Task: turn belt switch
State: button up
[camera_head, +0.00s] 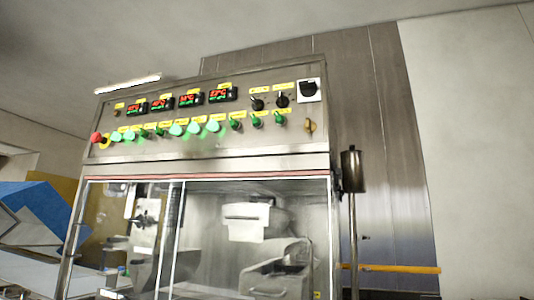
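The control panel (215,135) runs along the top of a steel machine and tilts in the picture. A row of green switches (176,129) crosses it, several of them lit. Two black rotary knobs (269,102) sit at the upper right, under small yellow labels. A larger black switch on a white plate (308,90) is in the panel's right corner. A brass-coloured part (309,126) sits below it. The labels are too small to read, so I cannot tell which control is the belt switch. My gripper is not in view.
Several red-and-green digital displays (190,98) sit above the switches, and a red mushroom button (95,137) is at the left end. Clear panes (120,230) enclose the machine below. A dark cylinder on a pole (352,170) stands at its right side.

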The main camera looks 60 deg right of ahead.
aim_at(194, 128)
jog(key=z, duration=1.35)
